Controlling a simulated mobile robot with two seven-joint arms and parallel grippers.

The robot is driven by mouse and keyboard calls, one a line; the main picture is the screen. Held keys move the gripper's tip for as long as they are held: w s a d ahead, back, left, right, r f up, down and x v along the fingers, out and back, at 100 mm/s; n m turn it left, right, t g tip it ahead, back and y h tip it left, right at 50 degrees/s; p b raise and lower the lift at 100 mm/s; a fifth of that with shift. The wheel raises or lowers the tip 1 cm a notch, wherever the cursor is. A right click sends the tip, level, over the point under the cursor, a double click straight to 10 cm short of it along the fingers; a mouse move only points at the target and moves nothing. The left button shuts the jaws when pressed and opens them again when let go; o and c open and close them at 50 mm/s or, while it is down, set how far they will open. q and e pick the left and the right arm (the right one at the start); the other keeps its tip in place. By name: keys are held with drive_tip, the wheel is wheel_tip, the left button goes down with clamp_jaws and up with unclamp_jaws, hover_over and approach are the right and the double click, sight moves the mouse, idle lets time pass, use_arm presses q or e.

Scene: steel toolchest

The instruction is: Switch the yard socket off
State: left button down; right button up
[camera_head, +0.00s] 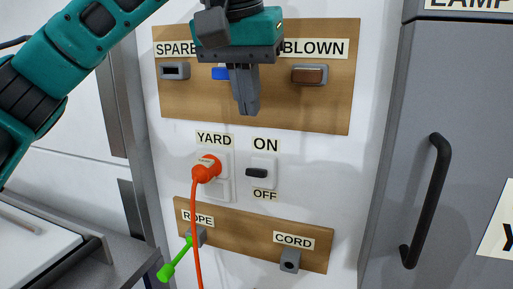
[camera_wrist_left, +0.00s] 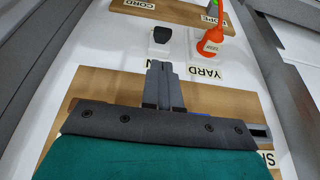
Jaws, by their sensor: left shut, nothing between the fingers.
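The yard socket (camera_head: 224,192) is a white plate under the YARD label, with an orange plug (camera_head: 207,168) and cord in it. Right of it is a white switch (camera_head: 264,160) with a black lever, ON printed above and OFF below; I cannot tell for sure which way the lever is set. My left gripper (camera_head: 247,112) is shut and empty, fingers pointing down, above the switch and apart from it. In the left wrist view the gripper (camera_wrist_left: 162,64) points toward the switch's black lever (camera_wrist_left: 162,35), and the plug (camera_wrist_left: 211,40) is to its right.
Behind the gripper an upper wooden board (camera_head: 325,112) carries SPARE and BLOWN holders, with a blue item partly hidden. A lower board (camera_head: 245,238) has ROPE and CORD holders; a green item (camera_head: 175,262) hangs at ROPE. A grey door with a black handle (camera_head: 428,200) stands right.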

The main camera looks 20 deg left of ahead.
use_arm(q)
drive_tip(key=shift+f, duration=0.1)
approach(260, 169)
drive_tip(key=x, duration=0.5)
drive_tip(key=shift+s+f, duration=0.15)
drive_tip(key=shift+f, duration=0.1)
use_arm(e)
drive_tip(key=shift+f, duration=0.2)
drive_tip(key=shift+f, duration=0.1)
